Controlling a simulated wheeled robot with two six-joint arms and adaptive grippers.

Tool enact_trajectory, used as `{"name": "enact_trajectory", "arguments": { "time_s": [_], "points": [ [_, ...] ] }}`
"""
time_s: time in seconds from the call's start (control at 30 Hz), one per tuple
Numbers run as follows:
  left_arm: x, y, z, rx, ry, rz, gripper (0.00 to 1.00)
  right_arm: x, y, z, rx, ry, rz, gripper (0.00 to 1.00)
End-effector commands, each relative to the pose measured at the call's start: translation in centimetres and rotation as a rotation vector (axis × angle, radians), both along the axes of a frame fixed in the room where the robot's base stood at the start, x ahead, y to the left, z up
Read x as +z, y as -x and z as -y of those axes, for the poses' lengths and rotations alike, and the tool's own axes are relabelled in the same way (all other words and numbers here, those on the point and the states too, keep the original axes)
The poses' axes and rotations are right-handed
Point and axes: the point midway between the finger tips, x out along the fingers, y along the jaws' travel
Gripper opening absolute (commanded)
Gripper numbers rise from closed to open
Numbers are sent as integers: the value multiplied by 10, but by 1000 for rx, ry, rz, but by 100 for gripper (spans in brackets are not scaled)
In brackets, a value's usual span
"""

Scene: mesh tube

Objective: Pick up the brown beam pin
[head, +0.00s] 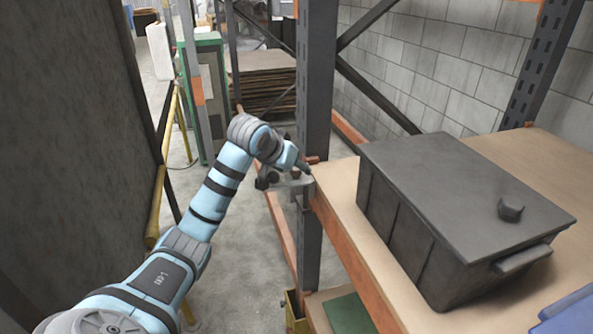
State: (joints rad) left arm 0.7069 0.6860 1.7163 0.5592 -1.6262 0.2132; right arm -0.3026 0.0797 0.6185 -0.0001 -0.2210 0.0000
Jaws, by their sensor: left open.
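My right gripper is not in view.
A dark lidded bin (400,235) stands on the wooden shelf (345,184), with a small dark object (510,209) on its lid. The dark rack upright (314,80) and orange beam (350,250) border the gripper. A dark panel (70,130) stands left. Floor between is clear.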

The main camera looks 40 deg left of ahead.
Motion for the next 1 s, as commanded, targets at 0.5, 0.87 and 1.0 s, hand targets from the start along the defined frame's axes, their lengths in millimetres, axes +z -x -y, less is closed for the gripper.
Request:
{"name": "enact_trajectory", "arguments": {
  "time_s": [0.5, 0.87, 1.0],
  "points": [
    [-8, -9, -2, 0, 0, 2, 15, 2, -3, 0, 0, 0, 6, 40],
    [-7, -9, -1, -1, 1, 1, 0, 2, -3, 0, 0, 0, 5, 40],
    [5, -9, -1, -1, 0, 4, 0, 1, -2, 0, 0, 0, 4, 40]
  ]
}}
